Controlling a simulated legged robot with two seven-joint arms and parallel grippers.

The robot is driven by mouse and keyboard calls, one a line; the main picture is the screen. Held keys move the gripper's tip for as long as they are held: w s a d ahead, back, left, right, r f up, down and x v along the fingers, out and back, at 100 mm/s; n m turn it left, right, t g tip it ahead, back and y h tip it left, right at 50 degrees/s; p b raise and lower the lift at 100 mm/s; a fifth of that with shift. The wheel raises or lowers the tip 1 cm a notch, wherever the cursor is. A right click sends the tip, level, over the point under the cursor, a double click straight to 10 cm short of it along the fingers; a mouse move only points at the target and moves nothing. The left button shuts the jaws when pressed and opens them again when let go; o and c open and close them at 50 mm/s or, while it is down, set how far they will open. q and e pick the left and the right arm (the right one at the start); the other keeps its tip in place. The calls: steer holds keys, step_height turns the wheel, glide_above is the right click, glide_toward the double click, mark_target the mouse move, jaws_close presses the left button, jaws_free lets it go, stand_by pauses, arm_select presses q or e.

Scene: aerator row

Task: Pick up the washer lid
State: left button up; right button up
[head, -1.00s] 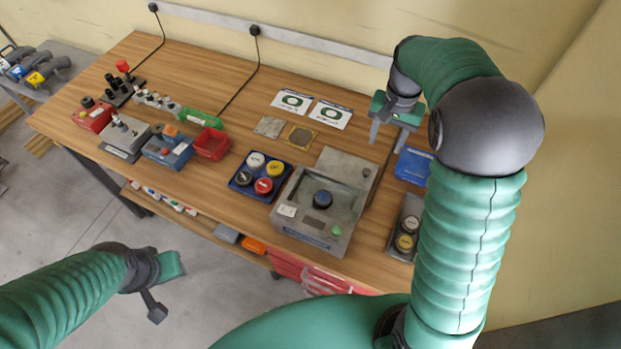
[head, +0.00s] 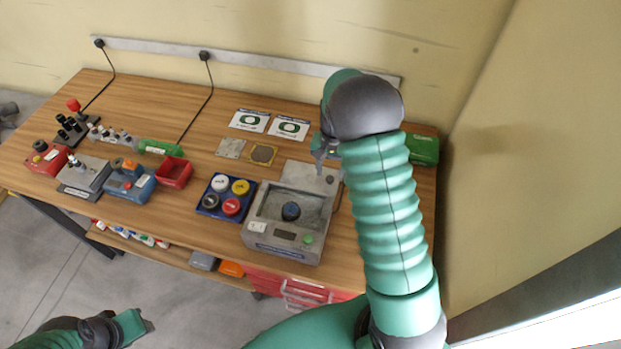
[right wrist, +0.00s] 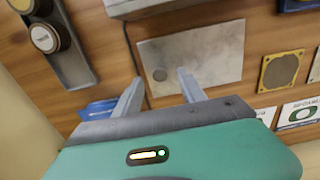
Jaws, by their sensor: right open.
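The washer is a grey box (head: 265,239) with an open basin and a blue round piece in it. The washer lid is a flat grey plate (head: 303,174) on the table behind the washer, its right part near my arm. In the right wrist view the lid (right wrist: 210,55) shows a small dark round knob near its left end. My right gripper (head: 323,158) is open and empty above the lid; in the right wrist view its fingertips (right wrist: 160,80) stand either side of the knob, apart from it. My left gripper (head: 138,324) is low at the left, away from the table, its jaw partly unclear.
A blue tray with several coloured round caps (head: 212,211) stands left of the washer. A red bin (head: 174,172) and switch boxes are further left. A grey tray with round jars (right wrist: 70,62) shows in the right wrist view. Two printed cards (head: 288,127) lie behind the lid.

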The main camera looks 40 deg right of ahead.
step_height(320, 180, down, 3)
steer(key=shift+w+r, duration=0.1)
steer(key=shift+w, duration=0.05)
steer(key=shift+d, duration=0.1)
steer(key=c, duration=0.4)
jaws_close()
